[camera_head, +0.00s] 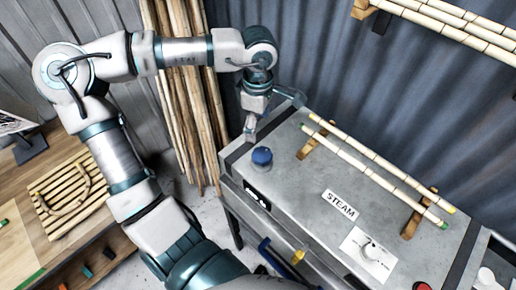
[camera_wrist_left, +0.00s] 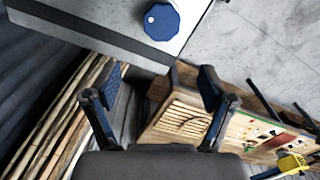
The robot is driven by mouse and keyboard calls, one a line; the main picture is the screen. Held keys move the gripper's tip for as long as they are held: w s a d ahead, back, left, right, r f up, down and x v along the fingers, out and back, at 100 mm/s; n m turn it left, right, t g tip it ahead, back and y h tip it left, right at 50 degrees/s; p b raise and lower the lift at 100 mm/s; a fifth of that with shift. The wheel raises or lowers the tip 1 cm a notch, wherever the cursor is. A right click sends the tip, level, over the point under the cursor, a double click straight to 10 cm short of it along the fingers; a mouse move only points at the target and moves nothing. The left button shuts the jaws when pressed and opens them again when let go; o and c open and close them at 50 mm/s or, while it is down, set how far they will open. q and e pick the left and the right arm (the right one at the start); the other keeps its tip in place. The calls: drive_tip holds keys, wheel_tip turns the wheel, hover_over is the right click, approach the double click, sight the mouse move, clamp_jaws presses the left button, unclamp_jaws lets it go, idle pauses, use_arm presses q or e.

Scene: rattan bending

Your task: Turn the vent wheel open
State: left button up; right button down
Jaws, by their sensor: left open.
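The vent wheel appears as a blue, faceted knob (camera_head: 262,156) on the left end of the grey steam box's top. It also shows at the top of the left wrist view (camera_wrist_left: 161,21), with a small white mark on it. My left gripper (camera_head: 250,132) points down just behind the knob, close to it in the picture. In the left wrist view my left gripper (camera_wrist_left: 160,82) has its fingers spread with nothing between them, and the knob lies beyond the fingertips. My right gripper is not in view.
Tall rattan poles (camera_head: 185,90) stand behind my left arm. A wooden bench (camera_head: 30,240) is at left. The box top around the knob is clear.

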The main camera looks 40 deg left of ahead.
sight(258, 152)
use_arm(q)
drive_tip(key=f, duration=0.7)
drive_tip(key=d+f, duration=0.1)
drive_tip(key=f, duration=0.2)
drive_tip(key=shift+f+p, duration=0.15)
drive_tip(key=shift+p, duration=0.25)
drive_tip(key=shift+d+f, duration=0.1)
drive_tip(key=shift+f, duration=0.4)
drive_tip(key=shift+a+f, duration=0.15)
drive_tip(key=shift+a, duration=0.45)
drive_tip(key=c, duration=0.7)
drive_tip(key=shift+s+d, duration=0.1)
drive_tip(key=c, duration=0.4)
drive_tip(key=shift+c, duration=0.3)
